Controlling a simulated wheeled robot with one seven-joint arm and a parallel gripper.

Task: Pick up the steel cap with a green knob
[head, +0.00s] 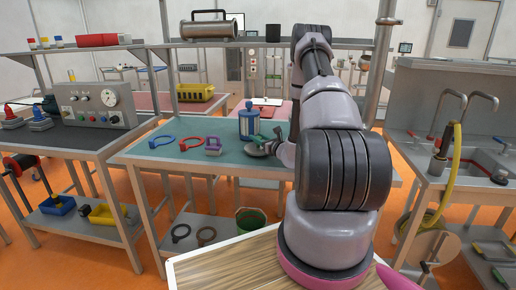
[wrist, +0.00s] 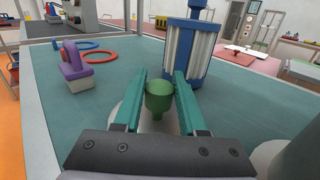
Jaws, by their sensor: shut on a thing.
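The steel cap (head: 257,151) shows in the head view as a grey disc at the front of the teal bench top, beside my gripper (head: 272,144). In the wrist view its green knob (wrist: 159,98) stands between the two teal fingers of my gripper (wrist: 159,88). My gripper is shut on the knob. Most of the steel disc is hidden under the fingers and the dark gripper body. I cannot tell whether the cap touches the bench.
A blue and silver cylinder (wrist: 195,52) stands just beyond my fingers, also in the head view (head: 249,124).

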